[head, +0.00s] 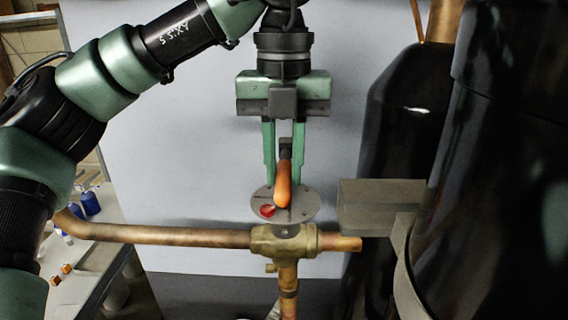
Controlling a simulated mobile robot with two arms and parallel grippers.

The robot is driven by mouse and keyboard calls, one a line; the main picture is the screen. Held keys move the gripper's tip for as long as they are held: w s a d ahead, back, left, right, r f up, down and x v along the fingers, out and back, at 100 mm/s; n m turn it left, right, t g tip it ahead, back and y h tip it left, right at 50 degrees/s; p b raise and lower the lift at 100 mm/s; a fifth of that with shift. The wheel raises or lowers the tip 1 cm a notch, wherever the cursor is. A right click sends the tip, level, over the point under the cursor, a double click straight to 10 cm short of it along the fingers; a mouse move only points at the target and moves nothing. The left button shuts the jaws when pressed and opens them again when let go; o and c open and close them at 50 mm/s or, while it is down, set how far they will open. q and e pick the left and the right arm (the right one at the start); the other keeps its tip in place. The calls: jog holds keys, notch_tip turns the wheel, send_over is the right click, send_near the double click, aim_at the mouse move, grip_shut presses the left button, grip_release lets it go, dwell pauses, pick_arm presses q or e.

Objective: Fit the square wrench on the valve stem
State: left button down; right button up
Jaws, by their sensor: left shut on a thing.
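My left gripper (284,182) points down in the middle of the head view, shut on the square wrench. The wrench shows an orange handle (283,186) between the two green fingers, with a dark part above it. A round grey plate (303,205) with a red mark lies just below the fingertips. The brass valve (270,240) is directly beneath the plate. The stem is mostly hidden behind the plate and handle, so I cannot tell whether the wrench touches it. My right gripper is not in view.
A copper pipe (160,235) runs left from the valve, and another (289,278) drops below it. A grey block (380,206) and large black cylinders (405,130) crowd the right. A bench (75,260) with blue bottles (90,203) stands at the left.

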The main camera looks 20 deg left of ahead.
pick_arm(q)
jog(key=shift+w+f, duration=0.1)
jog(key=shift+f, duration=0.3)
jog(key=shift+f+b, duration=1.15)
dwell(0.7)
jog(key=c, duration=0.8)
grip_release()
jog(key=shift+r, duration=0.1)
notch_tip(320, 180, up, 3)
jog(key=p, duration=0.2)
jog(key=shift+f+p, duration=0.2)
jog(key=shift+p, duration=0.15)
jog(key=shift+r, duration=2.6)
